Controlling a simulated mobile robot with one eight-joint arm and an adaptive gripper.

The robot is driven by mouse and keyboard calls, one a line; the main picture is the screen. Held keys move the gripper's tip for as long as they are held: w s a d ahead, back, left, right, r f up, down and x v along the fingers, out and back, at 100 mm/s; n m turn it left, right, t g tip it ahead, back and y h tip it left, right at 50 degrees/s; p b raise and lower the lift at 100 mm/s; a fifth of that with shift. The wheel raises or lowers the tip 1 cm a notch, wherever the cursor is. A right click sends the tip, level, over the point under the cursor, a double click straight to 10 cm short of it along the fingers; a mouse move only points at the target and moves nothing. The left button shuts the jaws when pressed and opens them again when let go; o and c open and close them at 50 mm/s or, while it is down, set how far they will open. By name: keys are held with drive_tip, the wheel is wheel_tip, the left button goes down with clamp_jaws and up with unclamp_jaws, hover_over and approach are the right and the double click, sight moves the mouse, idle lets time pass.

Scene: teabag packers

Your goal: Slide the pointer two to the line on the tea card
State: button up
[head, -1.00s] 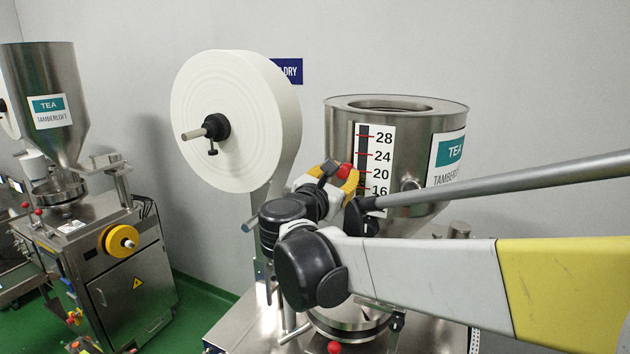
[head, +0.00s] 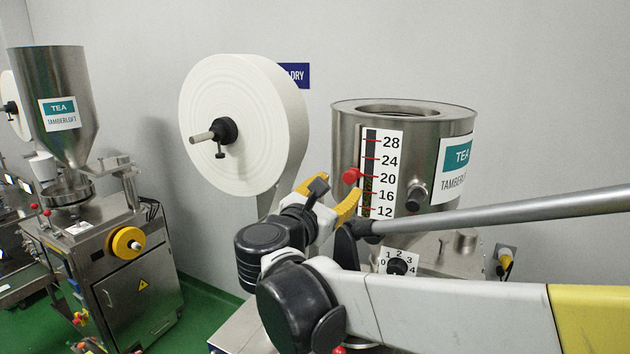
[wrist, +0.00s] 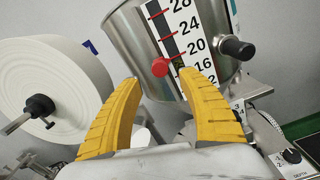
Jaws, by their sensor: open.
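The red pointer knob (head: 351,175) sits at the left edge of the white number scale (head: 397,145) on the steel hopper, close to the 20 mark. In the wrist view the red knob (wrist: 160,66) shows just beyond the gap between my fingertips. My gripper (head: 334,193) is open, its yellow fingers just below the knob in the head view and apart from it. The wrist view shows both yellow fingers of my gripper (wrist: 160,79) spread with nothing between them. A TEA label (head: 457,168) is on the hopper's right side; I cannot make out a line on it.
A large white paper roll (head: 240,120) stands left of the hopper. A black knob (head: 414,200) sticks out right of the scale. A numbered dial (head: 397,266) is below. A second tea machine (head: 110,265) stands at far left.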

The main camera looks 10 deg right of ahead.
drive_tip(key=v, duration=0.5)
drive_tip(key=shift+s+a, duration=0.15)
drive_tip(key=s+d+f+m+g+y+b, duration=0.1)
drive_tip(key=s+d+f+m+g+b, duration=0.15)
drive_tip(key=f+b, duration=0.45)
drive_tip(key=s+d+f+m+g+y+b, duration=0.1)
drive_tip(key=s+d+f+m+b, duration=0.2)
drive_tip(key=f, duration=0.8)
drive_tip(key=s+d+f+m+g+y+b, duration=0.1)
drive_tip(key=s+d+f+m+g+b, duration=0.1)
drive_tip(key=d+f+m+b, duration=0.5)
drive_tip(key=s+a+f+m+y+b, duration=0.1)
drive_tip(key=s+f+m+b, duration=0.3)
drive_tip(key=f, duration=0.6)
drive_tip(key=s+a+f+m+g+y+b, duration=0.1)
drive_tip(key=s+f+m+y+b, duration=0.3)
drive_tip(key=f+b, duration=0.4)
drive_tip(key=s+a+f+m+g+y+b, duration=0.1)
drive_tip(key=s+a+f+m+y+b, duration=0.1)
drive_tip(key=f, duration=1.1)
drive_tip(key=s+a+m+b, duration=0.1)
drive_tip(key=s+m+b, duration=0.1)
drive_tip(key=m+b, duration=0.1)
drive_tip(key=shift+f+y+b, duration=0.3)
drive_tip(key=shift+f+b, duration=0.05)
drive_tip(key=shift+b, duration=0.05)
drive_tip(key=shift+s, duration=0.15)
